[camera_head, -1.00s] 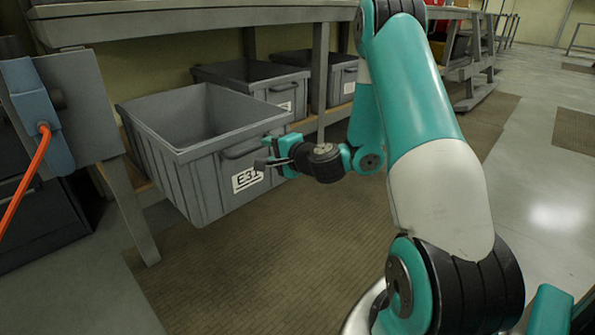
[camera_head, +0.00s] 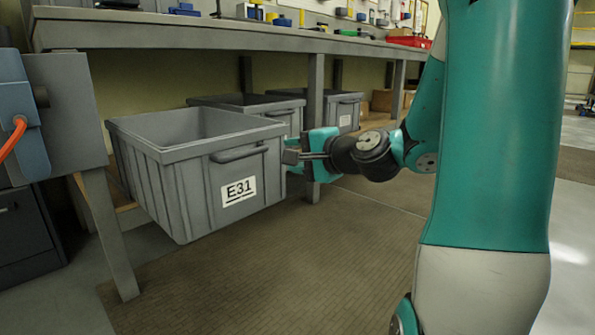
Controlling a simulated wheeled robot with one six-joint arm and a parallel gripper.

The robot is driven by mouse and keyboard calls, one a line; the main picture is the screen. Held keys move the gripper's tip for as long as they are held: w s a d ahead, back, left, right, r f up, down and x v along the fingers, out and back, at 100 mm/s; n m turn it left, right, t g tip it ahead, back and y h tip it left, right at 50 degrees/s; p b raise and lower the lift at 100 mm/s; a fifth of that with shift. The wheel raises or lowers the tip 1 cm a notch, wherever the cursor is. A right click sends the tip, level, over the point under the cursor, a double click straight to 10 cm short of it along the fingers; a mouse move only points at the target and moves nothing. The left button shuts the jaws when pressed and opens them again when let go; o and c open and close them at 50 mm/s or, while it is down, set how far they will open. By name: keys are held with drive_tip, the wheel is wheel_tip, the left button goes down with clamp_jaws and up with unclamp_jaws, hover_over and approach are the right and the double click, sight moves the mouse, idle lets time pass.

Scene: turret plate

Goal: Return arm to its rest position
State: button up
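My gripper (camera_head: 291,157) is at the end of my teal and black arm, near the middle of the view. It points left, beside the right end of the handle of a grey bin (camera_head: 182,190) labelled E31. I see the fingers nearly edge-on, so the gap between them is not clear. Nothing shows held in them. I cannot tell whether the fingertips touch the bin or stand just in front of it. My upper arm fills much of the right side.
The E31 bin juts out from under a long grey workbench (camera_head: 200,30), and its visible inside looks empty. More grey bins (camera_head: 345,110) stand behind it. A bench leg (camera_head: 316,85) rises behind my gripper. A brown mat (camera_head: 270,270) on the floor in front is clear.

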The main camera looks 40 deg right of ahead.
drive_tip(key=shift+s, duration=0.2)
idle(0.5)
drive_tip(key=s+a+r+n+g+y+p, duration=0.25)
drive_tip(key=a+n+p, duration=0.2)
drive_tip(key=a, duration=0.25)
drive_tip(key=s+a+r+n+g+y+p, duration=0.1)
drive_tip(key=a+r+n+g+y+p, duration=0.15)
drive_tip(key=a+n, duration=0.35)
drive_tip(key=s+a+r+n+g+y+p, duration=0.1)
drive_tip(key=a+n+g+p, duration=0.25)
drive_tip(key=a, duration=0.45)
drive_tip(key=s+a+r+n+g+h+p, duration=0.1)
drive_tip(key=s+a+r+n+g+p, duration=0.3)
drive_tip(key=s, duration=0.3)
drive_tip(key=s+a+r+n+g+h+p, duration=0.1)
drive_tip(key=s+a+r+n+g+p, duration=0.15)
drive_tip(key=s+a+n+p, duration=0.3)
wheel_tip(320, 180, up, 37)
drive_tip(key=s+d+n+p, duration=0.1)
drive_tip(key=s+d+p, duration=0.1)
drive_tip(key=p, duration=3.5)
drive_tip(key=shift+g, duration=0.3)
drive_tip(key=shift+s, duration=0.1)
